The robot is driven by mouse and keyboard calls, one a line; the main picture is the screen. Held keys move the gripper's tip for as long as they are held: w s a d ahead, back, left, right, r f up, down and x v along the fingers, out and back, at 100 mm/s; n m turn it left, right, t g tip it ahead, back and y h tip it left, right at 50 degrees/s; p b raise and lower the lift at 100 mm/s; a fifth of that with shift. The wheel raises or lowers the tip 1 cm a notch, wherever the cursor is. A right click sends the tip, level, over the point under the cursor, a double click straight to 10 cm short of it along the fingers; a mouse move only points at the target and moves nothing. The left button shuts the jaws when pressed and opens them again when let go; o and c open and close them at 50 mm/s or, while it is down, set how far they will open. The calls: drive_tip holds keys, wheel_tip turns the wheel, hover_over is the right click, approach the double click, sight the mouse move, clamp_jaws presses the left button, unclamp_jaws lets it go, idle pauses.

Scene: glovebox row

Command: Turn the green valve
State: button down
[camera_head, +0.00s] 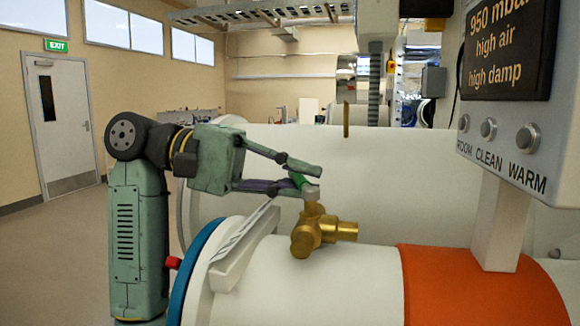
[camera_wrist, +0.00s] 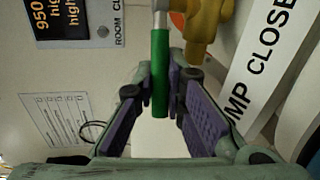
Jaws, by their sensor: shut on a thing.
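The green valve has a brass body (camera_head: 312,232) on top of the white cylinder, with a grey stem and a green lever handle (camera_head: 298,180). My gripper (camera_head: 302,181) is shut on the green handle, reaching in from the left above the cylinder. In the wrist view the green handle (camera_wrist: 160,62) lies lengthwise between the two purple-padded fingers. The brass body (camera_wrist: 207,24) shows at the top of that view, beyond the grey stem. In the head view the fingers hide part of the handle.
A control box with round buttons (camera_head: 488,129) and a dark display (camera_head: 508,48) stands at the right on a white post. A blue ring (camera_head: 190,275) and an orange band (camera_head: 478,290) circle the white cylinder. Open floor (camera_head: 55,255) lies at the left.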

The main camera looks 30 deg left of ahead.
drive_tip(key=shift+w+d+m+g, duration=0.1)
drive_tip(key=shift+d+m+g, duration=0.05)
drive_tip(key=shift+m+g, duration=0.2)
drive_tip(key=c, duration=1.6)
unclamp_jaws()
drive_tip(key=shift+c, duration=0.2)
drive_tip(key=shift+v, duration=4)
